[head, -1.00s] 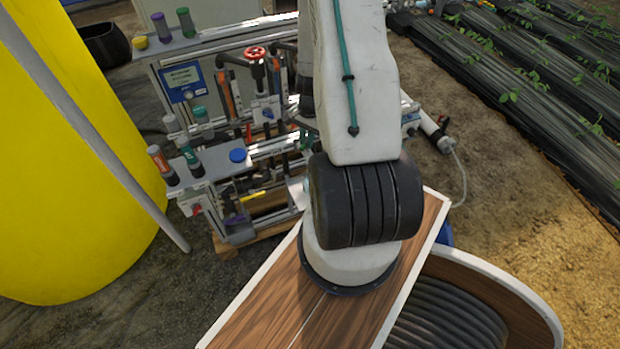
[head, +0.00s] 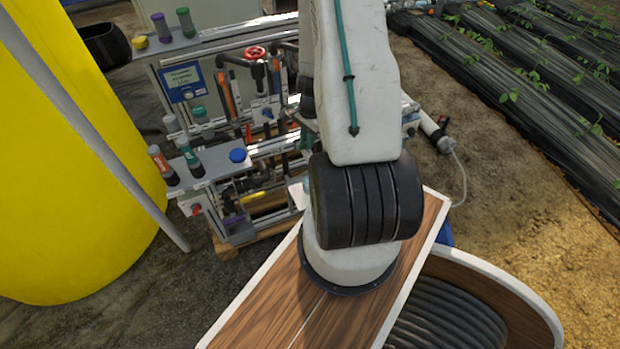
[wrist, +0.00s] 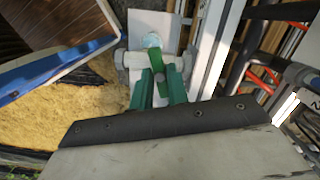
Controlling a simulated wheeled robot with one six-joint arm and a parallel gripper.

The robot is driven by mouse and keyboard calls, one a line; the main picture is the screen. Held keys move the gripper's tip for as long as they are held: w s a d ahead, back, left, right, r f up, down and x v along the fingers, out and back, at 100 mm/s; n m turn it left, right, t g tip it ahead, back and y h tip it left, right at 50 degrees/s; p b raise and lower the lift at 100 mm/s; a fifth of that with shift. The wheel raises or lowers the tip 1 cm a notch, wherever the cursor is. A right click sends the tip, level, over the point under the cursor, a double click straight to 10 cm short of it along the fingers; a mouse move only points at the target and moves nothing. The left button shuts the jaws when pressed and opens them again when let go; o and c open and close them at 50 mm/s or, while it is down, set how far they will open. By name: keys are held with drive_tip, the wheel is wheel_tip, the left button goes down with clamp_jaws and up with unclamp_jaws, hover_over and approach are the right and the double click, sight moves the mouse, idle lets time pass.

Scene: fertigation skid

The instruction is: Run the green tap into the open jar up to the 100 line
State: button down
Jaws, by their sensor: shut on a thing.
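In the wrist view my gripper (wrist: 162,86) has two dark green fingers closed around the bright green handle of the green tap (wrist: 158,67). The tap's pale body runs crosswise behind the handle. A small round pale glassy shape (wrist: 152,40), which looks like the open jar, shows just beyond the tap against a white plate (wrist: 152,22). The jar's marks and the liquid level cannot be made out. In the head view my arm hides the gripper, the tap and most of the jar's place.
The skid frame (head: 205,45) carries pipes, a red handwheel (head: 254,52), a blue label panel (head: 181,82), several capped bottles and a blue lid (head: 238,155). A yellow tank (head: 70,190) stands at the left. Crop rows (head: 530,80) lie at the right, with bare soil between.

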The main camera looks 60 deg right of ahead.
drive_tip(key=m, duration=0.3)
drive_tip(key=shift+w+m+t, duration=0.15)
drive_tip(key=shift+m+t, duration=0.15)
drive_tip(key=shift+m, duration=0.1)
drive_tip(key=n, duration=0.6)
drive_tip(key=shift+d+g, duration=0.1)
drive_tip(key=shift+g, duration=0.3)
drive_tip(key=m, duration=0.6)
drive_tip(key=shift+t, duration=0.4)
